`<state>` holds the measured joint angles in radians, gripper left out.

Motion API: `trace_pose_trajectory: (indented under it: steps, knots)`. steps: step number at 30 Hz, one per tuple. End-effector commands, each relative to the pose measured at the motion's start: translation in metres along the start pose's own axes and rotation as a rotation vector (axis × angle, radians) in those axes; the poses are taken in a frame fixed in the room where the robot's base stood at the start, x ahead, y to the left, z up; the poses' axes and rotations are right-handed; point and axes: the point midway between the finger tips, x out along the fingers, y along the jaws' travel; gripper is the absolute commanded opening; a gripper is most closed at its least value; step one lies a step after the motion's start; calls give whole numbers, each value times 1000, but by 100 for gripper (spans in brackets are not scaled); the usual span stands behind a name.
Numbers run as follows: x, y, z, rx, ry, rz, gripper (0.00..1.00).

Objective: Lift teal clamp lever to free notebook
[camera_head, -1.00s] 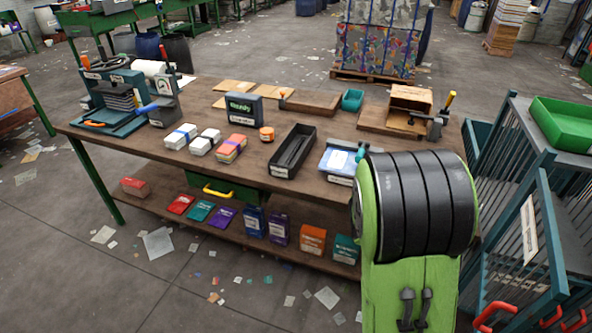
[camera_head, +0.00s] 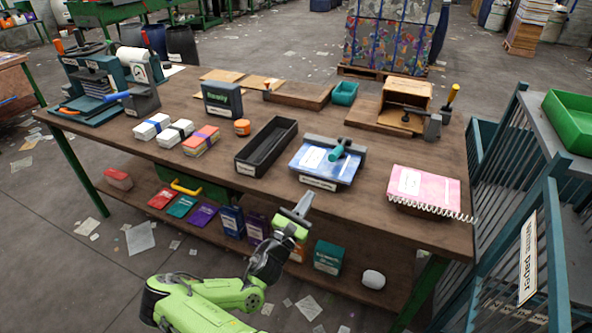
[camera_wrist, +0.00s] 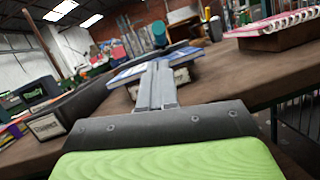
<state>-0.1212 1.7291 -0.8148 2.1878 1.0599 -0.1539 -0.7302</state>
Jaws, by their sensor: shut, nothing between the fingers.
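The teal clamp lever (camera_head: 337,153) sits on a grey clamp bar at the back of a blue notebook (camera_head: 310,161) with white labels. The notebook lies on the workbench, right of the long black tray, with the bar across its far edge. My gripper (camera_head: 301,204) is shut and empty at the bench's front edge, in front of the notebook and apart from it. In the wrist view my closed fingers (camera_wrist: 157,84) point towards the blue notebook (camera_wrist: 128,74) and partly cover it. A teal upright shape stands behind them there.
A pink spiral notebook (camera_head: 424,188) lies to the right. The black tray (camera_head: 268,146) is to the left, with several wrapped stacks beyond. A wooden box fixture (camera_head: 405,100) stands behind. Bare bench (camera_head: 370,190) lies between the two notebooks.

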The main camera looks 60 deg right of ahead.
Motion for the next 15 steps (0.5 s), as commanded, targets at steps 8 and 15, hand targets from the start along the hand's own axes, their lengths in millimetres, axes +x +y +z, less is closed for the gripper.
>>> trace_pose_trajectory:
  steps: [8, 15]
  knots:
    - [0, 1, 0, -6, -1, 7, 0]
    - [24, 0, 0, -2, -3, 2, 0]
